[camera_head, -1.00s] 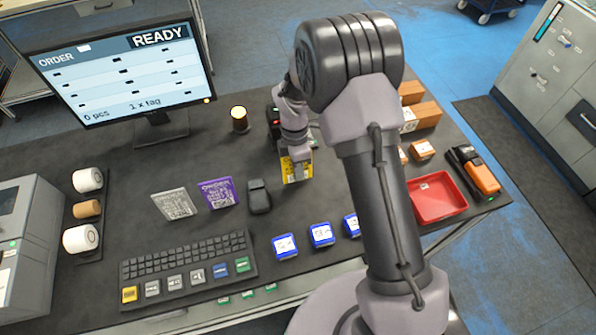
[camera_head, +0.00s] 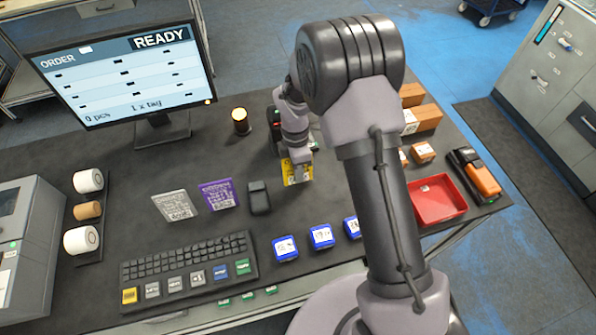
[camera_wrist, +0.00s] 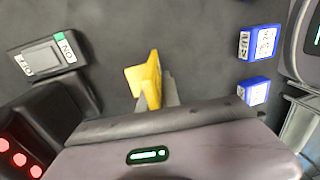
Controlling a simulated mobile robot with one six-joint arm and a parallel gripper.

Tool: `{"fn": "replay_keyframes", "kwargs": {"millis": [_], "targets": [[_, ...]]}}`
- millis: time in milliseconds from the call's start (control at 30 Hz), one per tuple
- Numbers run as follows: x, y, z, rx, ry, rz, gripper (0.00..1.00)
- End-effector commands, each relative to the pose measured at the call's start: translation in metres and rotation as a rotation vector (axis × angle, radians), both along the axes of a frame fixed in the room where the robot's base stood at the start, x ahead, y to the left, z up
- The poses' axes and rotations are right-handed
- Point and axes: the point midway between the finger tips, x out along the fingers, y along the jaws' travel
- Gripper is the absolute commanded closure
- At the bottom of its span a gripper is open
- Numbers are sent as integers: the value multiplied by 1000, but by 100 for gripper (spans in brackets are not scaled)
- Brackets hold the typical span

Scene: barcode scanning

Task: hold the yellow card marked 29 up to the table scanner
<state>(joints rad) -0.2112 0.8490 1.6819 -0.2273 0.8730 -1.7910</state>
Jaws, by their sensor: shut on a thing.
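The yellow card (camera_head: 290,173) is in my gripper (camera_head: 302,174) above the middle of the table. Its number is not readable. In the wrist view the yellow card (camera_wrist: 143,80) stands nearly edge-on and slightly bent-looking between the fingertips of my gripper (camera_wrist: 158,85). My gripper is shut on it. A dark device with small lights (camera_head: 276,118), apparently the table scanner, stands just behind my wrist, mostly hidden by the arm. A dark block with red lights (camera_wrist: 20,155) shows at lower left in the wrist view, apart from the card.
A grey card (camera_head: 174,205), a purple card (camera_head: 218,195) and a black device (camera_head: 259,197) are left of my gripper. Several blue boxes (camera_head: 321,236) and a keyboard (camera_head: 187,270) lie in front. A red tray (camera_head: 438,200) is at right. The monitor (camera_head: 125,70) reads READY.

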Motion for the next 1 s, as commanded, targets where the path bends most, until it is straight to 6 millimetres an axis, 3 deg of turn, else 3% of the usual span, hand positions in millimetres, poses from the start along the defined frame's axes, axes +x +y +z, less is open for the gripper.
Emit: {"fn": "replay_keyframes", "kwargs": {"millis": [133,300,367,800,1000], "targets": [[0,0,3,0,-1,0,100],[-14,-5,45,0,-2,0,100],[-16,-6,51,0,-2,0,100],[18,1,10,0,0,0,100],[29,3,1,0,0,0,100]]}}
